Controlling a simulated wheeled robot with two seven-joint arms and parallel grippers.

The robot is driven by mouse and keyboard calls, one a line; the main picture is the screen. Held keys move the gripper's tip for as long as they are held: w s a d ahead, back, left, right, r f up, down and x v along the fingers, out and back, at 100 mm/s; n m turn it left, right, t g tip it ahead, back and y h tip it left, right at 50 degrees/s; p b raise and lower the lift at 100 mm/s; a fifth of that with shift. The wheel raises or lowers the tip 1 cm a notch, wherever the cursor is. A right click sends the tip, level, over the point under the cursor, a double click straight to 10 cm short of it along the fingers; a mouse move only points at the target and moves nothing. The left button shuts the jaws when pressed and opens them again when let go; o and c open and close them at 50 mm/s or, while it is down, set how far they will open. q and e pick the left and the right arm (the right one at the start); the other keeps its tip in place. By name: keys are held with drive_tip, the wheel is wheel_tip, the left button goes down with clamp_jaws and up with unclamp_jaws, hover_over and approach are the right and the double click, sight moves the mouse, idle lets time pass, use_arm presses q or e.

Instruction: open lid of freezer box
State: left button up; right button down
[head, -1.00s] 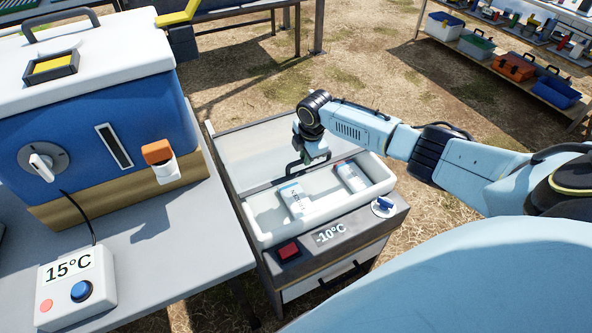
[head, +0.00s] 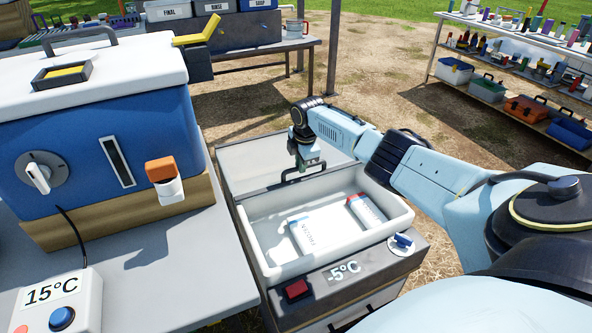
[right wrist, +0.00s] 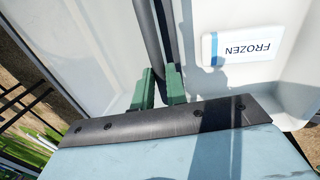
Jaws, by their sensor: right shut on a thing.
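The freezer box (head: 405,270) stands right of the grey table, with a dark front panel showing -5°C. Its pale lid (head: 245,162) is open and leans back behind the white inner tub (head: 262,252). My right gripper (head: 303,168) is at the dark lid handle (head: 290,180). In the right wrist view, the green fingers (right wrist: 160,88) are shut on the black handle bar (right wrist: 150,40). A blue-ended FROZEN pack (head: 304,234) and a red-ended pack (head: 366,209) lie in the tub. The blue-ended pack also shows in the right wrist view (right wrist: 248,46). My left gripper is out of view.
A blue cooler (head: 90,140) with a white lid and a 15°C control box (head: 62,300) stand on the grey table (head: 190,270) at left. A shelf rack (head: 425,80) with bins stands at back right. Open dry ground lies behind the freezer box.

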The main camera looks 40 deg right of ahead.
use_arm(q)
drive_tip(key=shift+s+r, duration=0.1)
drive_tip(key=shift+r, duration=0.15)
use_arm(e)
drive_tip(key=shift+w, duration=0.15)
drive_tip(key=c, duration=1.4)
unclamp_jaws()
